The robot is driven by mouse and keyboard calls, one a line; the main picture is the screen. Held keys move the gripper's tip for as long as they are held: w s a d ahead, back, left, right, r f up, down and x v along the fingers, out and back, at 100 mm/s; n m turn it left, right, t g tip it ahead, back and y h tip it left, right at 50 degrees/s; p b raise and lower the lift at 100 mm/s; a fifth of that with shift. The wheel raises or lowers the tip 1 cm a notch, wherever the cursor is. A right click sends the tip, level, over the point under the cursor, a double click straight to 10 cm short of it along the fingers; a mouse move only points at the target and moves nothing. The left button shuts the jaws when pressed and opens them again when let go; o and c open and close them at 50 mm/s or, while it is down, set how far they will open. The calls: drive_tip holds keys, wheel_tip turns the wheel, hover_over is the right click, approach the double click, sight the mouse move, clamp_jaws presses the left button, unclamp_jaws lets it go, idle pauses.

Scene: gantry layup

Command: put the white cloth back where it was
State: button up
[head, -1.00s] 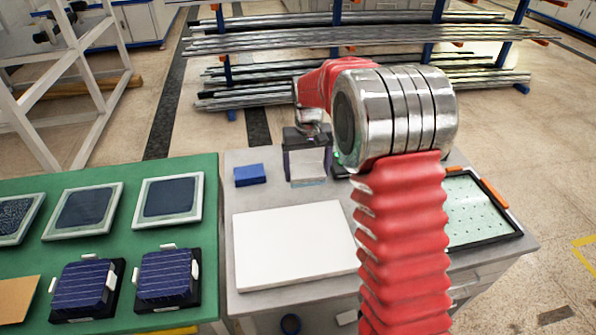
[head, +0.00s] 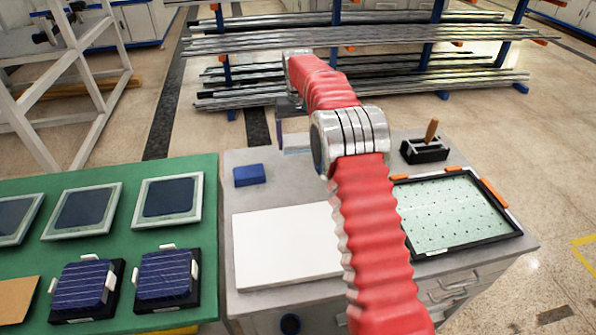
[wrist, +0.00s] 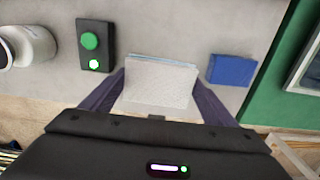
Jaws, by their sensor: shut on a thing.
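The white cloth (wrist: 158,84) is a folded, textured pad between the two fingers of my gripper (wrist: 160,76) in the wrist view. A pale bluish edge shows along its far side. My gripper is shut on it. In the head view my gripper (head: 294,143) is at the back left of the grey bench, mostly hidden behind my arm, and only a little of the cloth shows. I cannot tell how high the cloth is above the bench.
A blue block (head: 248,175) lies left of my gripper. A white board (head: 280,250) and a black-framed tray (head: 409,245) lie nearer. A wooden-handled tool (head: 431,131) stands at the right. The wrist view shows a green-button box (wrist: 95,45) and white cylinder (wrist: 30,46).

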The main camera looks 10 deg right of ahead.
hover_over(298, 171)
drive_tip(key=shift+w+f, duration=0.15)
drive_tip(key=shift+f, duration=2.35)
drive_tip(key=shift+f, duration=0.1)
drive_tip(key=shift+f, duration=2.4)
drive_tip(key=o, duration=1)
drive_tip(key=shift+f, duration=0.1)
